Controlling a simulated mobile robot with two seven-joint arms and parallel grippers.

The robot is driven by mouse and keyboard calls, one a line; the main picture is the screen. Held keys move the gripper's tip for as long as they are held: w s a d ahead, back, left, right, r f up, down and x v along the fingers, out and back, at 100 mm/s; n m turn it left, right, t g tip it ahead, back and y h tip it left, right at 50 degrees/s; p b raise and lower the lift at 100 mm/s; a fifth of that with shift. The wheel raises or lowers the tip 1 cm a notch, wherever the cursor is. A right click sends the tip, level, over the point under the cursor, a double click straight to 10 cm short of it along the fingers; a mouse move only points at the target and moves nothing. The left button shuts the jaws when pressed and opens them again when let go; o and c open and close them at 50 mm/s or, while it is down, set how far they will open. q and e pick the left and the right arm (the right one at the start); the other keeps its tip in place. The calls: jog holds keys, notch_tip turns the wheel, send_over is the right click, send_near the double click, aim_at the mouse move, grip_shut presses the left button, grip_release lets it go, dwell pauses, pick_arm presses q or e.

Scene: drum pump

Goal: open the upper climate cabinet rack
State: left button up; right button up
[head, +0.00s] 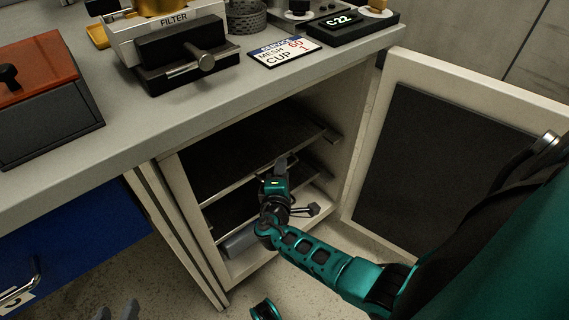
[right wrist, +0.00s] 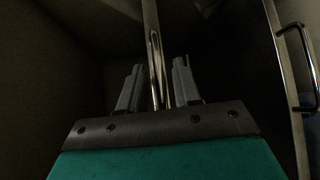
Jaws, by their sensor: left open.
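The climate cabinet (head: 349,140) stands under the counter with its door (head: 395,165) swung open to the right. The upper rack (head: 235,152) is a dark shelf with a pale metal front rail, inside the cabinet. A lower rack (head: 232,217) sits beneath it. My right gripper (head: 283,163) reaches in at the upper rack's front rail. In the right wrist view its two grey fingers (right wrist: 158,85) stand apart with the metal rail (right wrist: 152,40) between them; contact cannot be told. My left gripper (head: 119,311) is open at the bottom left edge, mostly out of view.
The counter above holds a filter unit (head: 168,22), a mesh cup card (head: 285,51), a C22 block (head: 345,24) and a box with a red lid (head: 35,65). A blue drawer (head: 75,240) is left of the cabinet. The open door bounds the right side.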

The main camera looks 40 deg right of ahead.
jog(key=shift+w+d, duration=0.15)
jog(key=shift+w, duration=0.05)
jog(key=shift+c, duration=0.5)
grip_shut()
